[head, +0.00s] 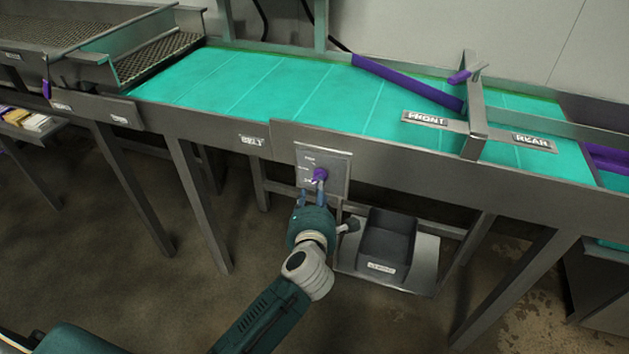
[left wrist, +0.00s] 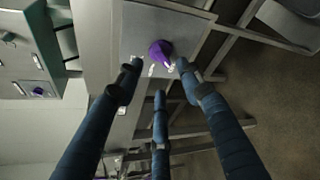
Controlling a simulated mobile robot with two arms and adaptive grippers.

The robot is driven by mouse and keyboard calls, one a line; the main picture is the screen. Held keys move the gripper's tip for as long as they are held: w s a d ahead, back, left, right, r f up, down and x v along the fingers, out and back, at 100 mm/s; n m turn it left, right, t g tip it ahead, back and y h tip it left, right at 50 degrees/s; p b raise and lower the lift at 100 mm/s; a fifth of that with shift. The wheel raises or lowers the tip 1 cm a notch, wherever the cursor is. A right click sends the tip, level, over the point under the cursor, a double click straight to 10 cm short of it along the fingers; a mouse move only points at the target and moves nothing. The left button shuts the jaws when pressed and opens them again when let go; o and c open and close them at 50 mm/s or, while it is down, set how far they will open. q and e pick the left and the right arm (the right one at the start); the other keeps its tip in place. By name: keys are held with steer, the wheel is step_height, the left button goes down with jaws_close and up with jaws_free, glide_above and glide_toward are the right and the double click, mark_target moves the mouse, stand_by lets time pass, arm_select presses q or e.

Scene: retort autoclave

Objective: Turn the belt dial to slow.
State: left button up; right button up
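The purple belt dial (head: 320,174) sits on a grey plate (head: 337,160) on the front of the conveyor, right of the BELT label (head: 251,141). Small white markings left of the dial are too small to read surely. My left gripper (head: 315,192) is just in front of the dial, its fingers pointing at it. In the left wrist view the dial (left wrist: 160,52) shows between the tips of the spread fingers of my left gripper (left wrist: 157,74). The gripper is open, and I cannot tell whether a finger touches the dial. My right gripper is not in view.
The green belt (head: 300,95) runs above the dial, with a purple bar (head: 410,83) and a gate labelled FRONT (head: 424,118) and REAR (head: 532,141). A dark bin (head: 386,247) stands on a low shelf right of my left gripper. Metal legs flank the space below.

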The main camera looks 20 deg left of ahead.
arm_select(q)
steer(key=x, duration=0.6)
steer(key=shift+w, duration=0.3)
steer(key=shift+a+f, duration=0.1)
steer(key=shift+f, duration=0.05)
jaws_close()
